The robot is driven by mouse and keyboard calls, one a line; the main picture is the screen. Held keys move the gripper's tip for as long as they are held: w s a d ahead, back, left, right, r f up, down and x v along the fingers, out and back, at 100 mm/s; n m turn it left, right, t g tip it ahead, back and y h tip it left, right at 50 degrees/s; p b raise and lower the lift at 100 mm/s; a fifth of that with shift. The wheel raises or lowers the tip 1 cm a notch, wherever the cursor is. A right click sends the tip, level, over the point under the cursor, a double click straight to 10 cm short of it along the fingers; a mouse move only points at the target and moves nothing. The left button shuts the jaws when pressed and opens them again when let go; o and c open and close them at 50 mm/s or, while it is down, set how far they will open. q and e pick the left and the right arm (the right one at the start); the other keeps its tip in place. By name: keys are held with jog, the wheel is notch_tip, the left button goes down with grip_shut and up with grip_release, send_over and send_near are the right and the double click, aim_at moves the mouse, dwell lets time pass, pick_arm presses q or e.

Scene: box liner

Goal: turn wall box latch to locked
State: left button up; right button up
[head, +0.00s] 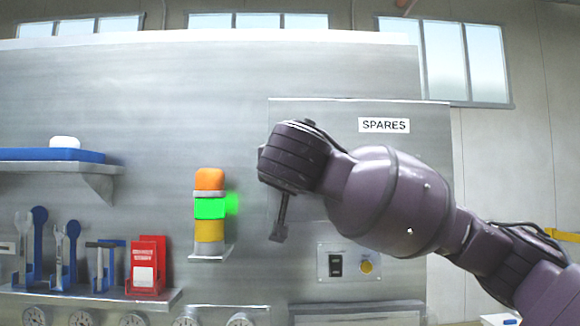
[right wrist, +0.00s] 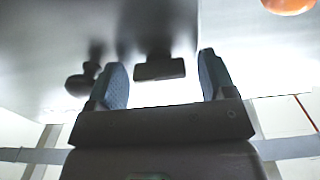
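The grey wall box (head: 430,140) with the SPARES label is on the metal wall in the head view. A dark block (right wrist: 160,70) shows between the fingertips, with gaps on both sides. I cannot tell its depth or the latch setting. My left gripper is out of view.
A dark knob (right wrist: 82,82) shows left of the fingers in the wrist view. A stack light (head: 209,207) with its green band lit stands left of the wrist. A switch plate (head: 350,279) is below the arm. Tool holders (head: 100,262) and a shelf (head: 60,158) are farther left.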

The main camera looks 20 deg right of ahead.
jog(key=c, duration=0.9)
jog(key=shift+f+n+b, duration=0.2)
jog(key=shift+n+b, duration=0.5)
jog(key=shift+b, duration=0.7)
jog(key=shift+r+n+b, duration=0.1)
jog(key=shift+n+b, duration=0.65)
jog(key=shift+n, duration=0.35)
jog(key=n, duration=0.2)
jog(key=shift+r+n, duration=0.15)
jog(key=shift+n, duration=0.15)
jog(key=n, duration=0.2)
jog(key=shift+a+n+p, duration=0.1)
jog(key=shift+n+p, duration=0.25)
jog(key=shift+n, duration=0.05)
jog(key=n, duration=0.4)
jog(key=shift+n+p, duration=0.3)
jog(key=shift+p, duration=0.05)
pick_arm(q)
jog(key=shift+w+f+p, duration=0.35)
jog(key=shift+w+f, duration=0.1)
pick_arm(e)
jog(key=shift+n, duration=2.2)
jog(key=shift+f, duration=0.2)
